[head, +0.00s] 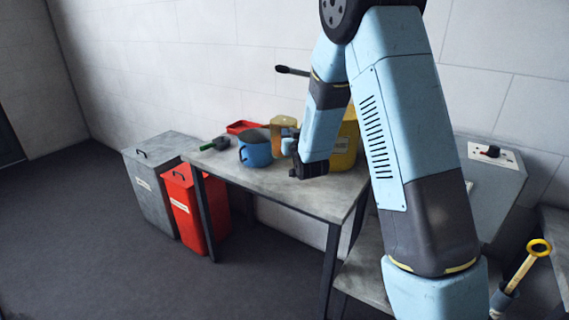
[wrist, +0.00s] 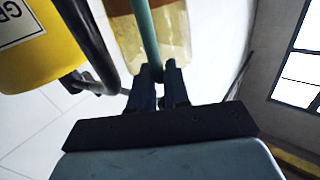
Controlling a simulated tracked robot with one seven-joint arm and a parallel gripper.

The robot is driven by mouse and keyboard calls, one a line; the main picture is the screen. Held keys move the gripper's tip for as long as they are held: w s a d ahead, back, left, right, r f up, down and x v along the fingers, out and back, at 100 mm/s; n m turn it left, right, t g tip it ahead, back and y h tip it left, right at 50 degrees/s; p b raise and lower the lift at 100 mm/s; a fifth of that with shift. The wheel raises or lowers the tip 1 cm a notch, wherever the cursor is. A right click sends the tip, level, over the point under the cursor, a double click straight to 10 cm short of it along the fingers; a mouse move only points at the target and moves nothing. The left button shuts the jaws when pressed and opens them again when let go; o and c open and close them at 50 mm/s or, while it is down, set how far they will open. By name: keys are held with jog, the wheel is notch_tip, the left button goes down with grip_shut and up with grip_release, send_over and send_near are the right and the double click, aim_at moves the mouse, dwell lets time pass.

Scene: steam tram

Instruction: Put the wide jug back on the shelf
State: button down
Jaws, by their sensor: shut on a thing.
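An amber, see-through jug (head: 283,125) with a teal handle is at the table's back, just left of my gripper (head: 297,166) in the head view. In the wrist view my gripper (wrist: 160,72) is shut on the teal handle, with the amber jug wall (wrist: 175,40) behind it. Whether the jug's base touches the table is not clear. A blue pot (head: 256,153) stands left of the amber jug. I cannot identify the shelf with certainty.
A yellow container (head: 345,150) stands close right of my gripper; it also shows in the wrist view (wrist: 40,50). A red tray (head: 243,127) and a green-handled tool (head: 216,143) lie at the left of the table (head: 290,190). Red (head: 193,210) and grey (head: 150,185) bins stand left.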

aim_at(286, 158)
notch_tip(286, 158, down, 11)
jog(key=shift+f, duration=0.15)
dwell(0.5)
jog(key=c, duration=1.1)
grip_release()
